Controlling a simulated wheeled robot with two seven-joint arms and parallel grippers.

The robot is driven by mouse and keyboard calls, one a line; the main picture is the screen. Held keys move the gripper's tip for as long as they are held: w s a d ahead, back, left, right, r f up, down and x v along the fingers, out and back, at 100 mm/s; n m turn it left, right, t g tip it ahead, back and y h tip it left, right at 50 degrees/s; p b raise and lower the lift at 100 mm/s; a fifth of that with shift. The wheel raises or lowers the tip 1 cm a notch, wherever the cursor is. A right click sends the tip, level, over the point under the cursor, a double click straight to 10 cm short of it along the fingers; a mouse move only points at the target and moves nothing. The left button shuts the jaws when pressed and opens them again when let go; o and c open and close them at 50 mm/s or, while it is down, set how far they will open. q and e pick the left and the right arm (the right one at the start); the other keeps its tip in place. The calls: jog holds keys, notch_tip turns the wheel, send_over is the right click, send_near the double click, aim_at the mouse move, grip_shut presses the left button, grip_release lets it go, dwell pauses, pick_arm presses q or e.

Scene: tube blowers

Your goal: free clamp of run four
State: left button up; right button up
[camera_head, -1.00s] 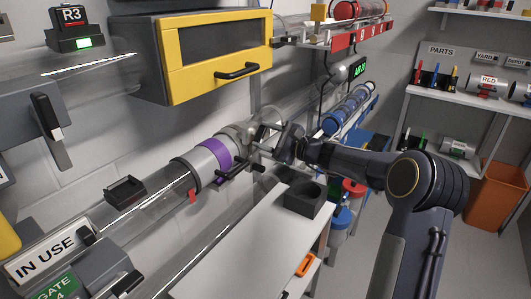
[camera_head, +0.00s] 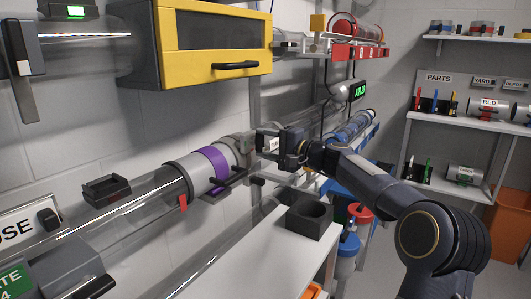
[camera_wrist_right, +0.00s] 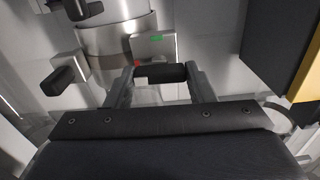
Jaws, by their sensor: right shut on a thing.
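A clear tube run with a purple band (camera_head: 213,165) slants along the wall in the head view. A grey metal collar (camera_head: 239,147) sits at its upper right end. My right gripper (camera_head: 266,140) is beside this collar. In the right wrist view my right gripper (camera_wrist_right: 160,80) is shut on a short black clamp handle (camera_wrist_right: 160,73). The handle stands in front of a pale clamp block (camera_wrist_right: 156,48) with a red and a green mark, beside the metal tube collar (camera_wrist_right: 118,38). The clamp's far side is hidden. My left gripper is not in view.
A black socket block (camera_head: 309,219) stands on the white bench (camera_head: 255,255) below my right arm. A yellow-fronted cabinet (camera_head: 215,45) hangs above the run. A black latch handle (camera_head: 224,186) sticks out below the purple band. Parts shelves (camera_head: 470,120) stand at the right.

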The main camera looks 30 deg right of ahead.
jog(key=shift+f+n, duration=0.1)
jog(key=shift+n, duration=0.2)
jog(key=o, duration=1)
jog(key=v, duration=0.7)
jog(key=shift+s+d, duration=0.25)
jog(key=shift+s, duration=0.05)
jog(key=shift+a, duration=0.1)
